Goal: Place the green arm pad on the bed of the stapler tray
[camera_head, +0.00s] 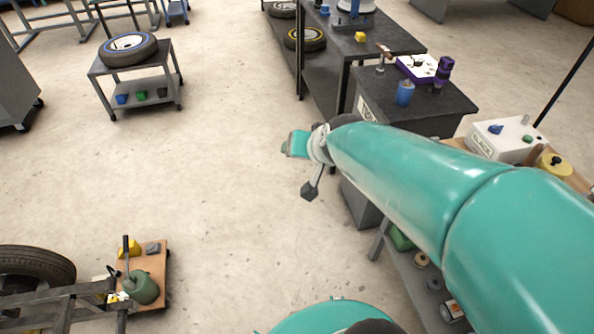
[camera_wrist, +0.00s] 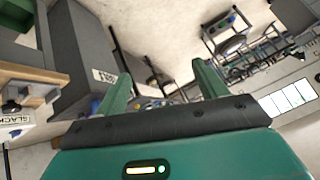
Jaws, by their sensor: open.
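My gripper (camera_wrist: 160,76) is open in the wrist view, with its two green fingers apart and nothing between them. In the head view its wrist end hangs over open floor, left of the benches, and the fingers do not show clearly. A small green piece (camera_head: 526,138) lies on a white box marked SLACK at the right; I cannot tell whether it is the green arm pad. A tray with a purple edge and white bed (camera_head: 417,66) sits on the dark cabinet; I cannot tell whether it is the stapler tray. My gripper is apart from both.
The dark cabinet (camera_head: 440,108) carries a blue can (camera_head: 404,92) and a purple item. A wheel trolley (camera_head: 150,88) stands at the back left. A wooden trolley (camera_head: 156,262) with a green jack (camera_head: 142,287) is at lower left. The middle floor is clear.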

